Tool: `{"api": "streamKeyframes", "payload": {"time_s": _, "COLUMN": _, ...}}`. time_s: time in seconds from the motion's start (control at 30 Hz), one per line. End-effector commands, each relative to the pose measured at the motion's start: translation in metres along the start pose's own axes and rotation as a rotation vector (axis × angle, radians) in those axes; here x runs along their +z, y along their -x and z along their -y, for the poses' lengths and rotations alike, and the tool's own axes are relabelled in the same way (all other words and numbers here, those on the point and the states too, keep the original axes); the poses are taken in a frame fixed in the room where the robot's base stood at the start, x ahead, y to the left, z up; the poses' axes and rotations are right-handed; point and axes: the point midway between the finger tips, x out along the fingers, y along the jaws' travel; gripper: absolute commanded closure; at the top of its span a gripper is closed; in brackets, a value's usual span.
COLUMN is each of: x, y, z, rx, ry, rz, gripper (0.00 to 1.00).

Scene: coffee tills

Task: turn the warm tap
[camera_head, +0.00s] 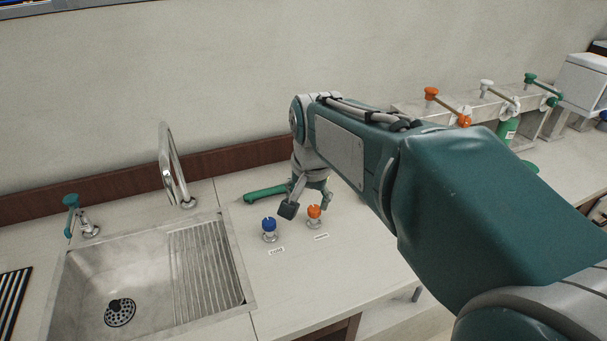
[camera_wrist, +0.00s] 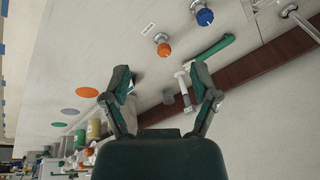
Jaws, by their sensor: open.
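The warm tap is the orange knob (camera_head: 314,212) on a short metal base, upright on the counter with a small label in front of it. The blue knob (camera_head: 269,225) stands to its left. My gripper (camera_head: 308,203) is open and empty, its fingers pointing down just behind and above the two knobs. In the wrist view, the orange knob (camera_wrist: 163,49) sits ahead of the open fingers (camera_wrist: 161,80), roughly centred between them and apart from both. The blue knob (camera_wrist: 204,17) lies farther up and right there.
A green-handled thing (camera_head: 265,193) lies on the counter behind the knobs. A sink (camera_head: 240,255) with a curved spout (camera_head: 168,165) is at left. A rack with coloured levers (camera_head: 432,93) stands at right. The counter in front of the knobs is clear.

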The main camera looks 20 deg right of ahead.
Motion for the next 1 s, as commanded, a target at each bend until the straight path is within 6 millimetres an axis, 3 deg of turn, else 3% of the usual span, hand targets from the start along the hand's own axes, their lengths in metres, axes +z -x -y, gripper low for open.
{"api": "streamKeyframes", "payload": {"time_s": 0.6, "x": -0.103, "y": -0.086, "z": 0.023, "rx": 0.139, "ry": -0.532, "rz": 0.103, "gripper": 0.23}}
{"api": "streamKeyframes", "payload": {"time_s": 0.83, "x": -0.134, "y": -0.129, "z": 0.023, "rx": 0.199, "ry": -0.724, "rz": 0.127, "gripper": 0.23}}
{"api": "streamKeyframes", "payload": {"time_s": 1.0, "x": -0.146, "y": -0.148, "z": 0.021, "rx": 0.227, "ry": -0.813, "rz": 0.135, "gripper": 0.23}}
